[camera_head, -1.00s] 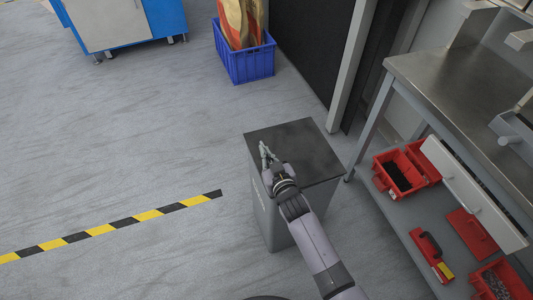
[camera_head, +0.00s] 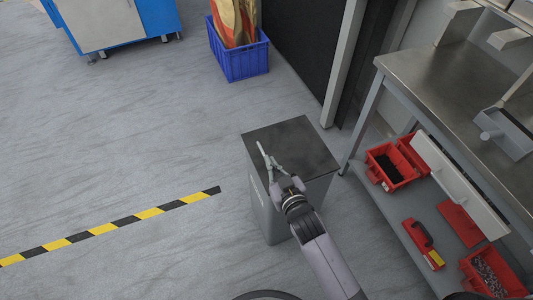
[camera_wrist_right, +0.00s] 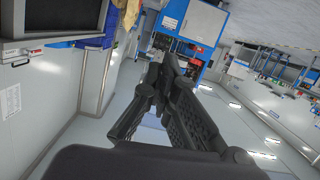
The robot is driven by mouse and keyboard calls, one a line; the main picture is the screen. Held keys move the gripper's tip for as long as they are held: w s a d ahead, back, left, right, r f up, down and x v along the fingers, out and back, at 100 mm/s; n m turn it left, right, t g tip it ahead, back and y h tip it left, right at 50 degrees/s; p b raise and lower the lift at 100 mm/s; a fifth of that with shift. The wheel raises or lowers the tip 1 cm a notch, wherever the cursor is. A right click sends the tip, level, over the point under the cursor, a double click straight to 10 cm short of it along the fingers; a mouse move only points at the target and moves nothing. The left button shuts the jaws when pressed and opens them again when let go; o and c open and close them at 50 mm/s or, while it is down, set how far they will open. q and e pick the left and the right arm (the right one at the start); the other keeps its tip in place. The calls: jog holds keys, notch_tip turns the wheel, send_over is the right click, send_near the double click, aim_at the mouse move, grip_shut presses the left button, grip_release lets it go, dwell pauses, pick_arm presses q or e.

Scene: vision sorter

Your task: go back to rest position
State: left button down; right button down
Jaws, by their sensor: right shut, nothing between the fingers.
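My right gripper (camera_head: 263,152) is over the dark top of a grey box-shaped bin (camera_head: 310,150) in the head view. It is shut and empty, pointing up and left in the picture. The height between it and the bin top is hard to tell. In the right wrist view my right gripper's black fingers (camera_wrist_right: 158,78) come together with nothing held between them, pointing out into the room. My left gripper is in neither view.
A steel workbench (camera_head: 430,75) stands at the right, with red bins (camera_head: 390,165) on its lower shelf. A blue crate (camera_head: 240,60) stands at the back. Black and yellow floor tape (camera_head: 110,226) runs at the left, where the floor is wide and clear.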

jog(key=s+d+f+m+g+h, duration=0.25)
jog(key=s+d+g+h, duration=0.2)
jog(key=s+d, duration=0.6)
jog(key=s+d+r+g, duration=0.2)
jog(key=s+d+g, duration=0.1)
jog(key=s, duration=0.4)
jog(key=s+d+r+g, duration=0.1)
jog(key=s+d+g, duration=0.2)
jog(key=s, duration=0.4)
notch_tip(320, 180, down, 26)
jog(key=s+g, duration=0.2)
jog(key=s+d+f+g, duration=0.1)
jog(key=s+d+f, duration=0.2)
jog(key=s+f, duration=1.3)
jog(key=shift+s+f, duration=0.15)
jog(key=shift+s, duration=0.1)
jog(key=shift+d+h, duration=0.1)
jog(key=shift+h, duration=0.15)
